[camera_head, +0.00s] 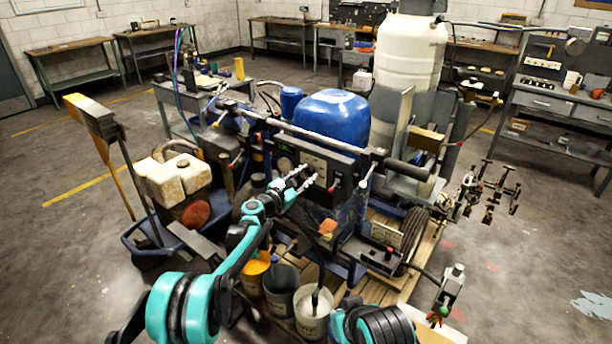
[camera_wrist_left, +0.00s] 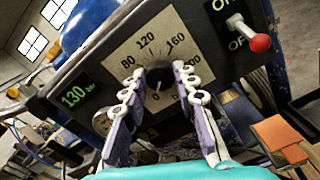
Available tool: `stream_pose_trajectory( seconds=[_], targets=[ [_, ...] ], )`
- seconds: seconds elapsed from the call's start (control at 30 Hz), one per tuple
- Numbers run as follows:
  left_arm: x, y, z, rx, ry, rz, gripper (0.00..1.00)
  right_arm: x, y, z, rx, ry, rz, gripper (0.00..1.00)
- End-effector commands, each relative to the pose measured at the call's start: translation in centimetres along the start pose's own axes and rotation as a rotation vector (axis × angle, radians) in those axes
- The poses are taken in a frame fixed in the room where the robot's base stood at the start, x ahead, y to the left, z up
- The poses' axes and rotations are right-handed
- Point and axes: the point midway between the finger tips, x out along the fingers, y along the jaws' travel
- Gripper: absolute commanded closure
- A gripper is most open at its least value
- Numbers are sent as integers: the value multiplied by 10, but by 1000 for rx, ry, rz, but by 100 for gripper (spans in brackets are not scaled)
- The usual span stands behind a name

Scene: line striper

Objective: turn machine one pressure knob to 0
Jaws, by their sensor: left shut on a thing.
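The pressure knob (camera_wrist_left: 160,76) is black and sits on a pale dial plate (camera_wrist_left: 133,53) with numbers such as 80, 120 and 160, and a 0 below the knob. I cannot clearly tell where its pointer stands. A green display (camera_wrist_left: 75,97) left of the dial reads 130 bar. My left gripper (camera_wrist_left: 158,80) has its two fingers on either side of the knob, closed on it. In the head view my left gripper (camera_head: 303,175) reaches the machine's dark control panel (camera_head: 343,160) and hides the knob. My right gripper is out of view.
A red-tipped ON/OFF switch (camera_wrist_left: 259,43) is right of the dial. A round gauge (camera_wrist_left: 103,122) is partly hidden behind the left finger. A blue tank (camera_head: 335,115) stands behind the panel. Buckets (camera_head: 312,318) stand below it. Open floor lies to the left.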

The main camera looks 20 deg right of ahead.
Motion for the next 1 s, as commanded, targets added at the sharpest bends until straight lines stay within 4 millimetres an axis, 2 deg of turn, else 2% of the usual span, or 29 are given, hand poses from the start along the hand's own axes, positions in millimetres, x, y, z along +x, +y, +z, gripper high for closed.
stream_pose_trajectory(
  seconds=[0.3, 0.7, 0.73, 0.8, 1.0],
  targets=[
    [0, 0, -1, -73, 1, -1, 100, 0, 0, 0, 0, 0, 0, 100],
    [0, 0, -1, -80, 1, -1, 100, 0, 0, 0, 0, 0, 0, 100],
    [0, 0, -1, -80, 1, -1, 69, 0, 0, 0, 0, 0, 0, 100],
    [0, 0, -1, -80, 1, -1, 51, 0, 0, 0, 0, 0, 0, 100],
    [0, 0, -1, -80, 0, -1, 51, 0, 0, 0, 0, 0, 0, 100]
  ],
)
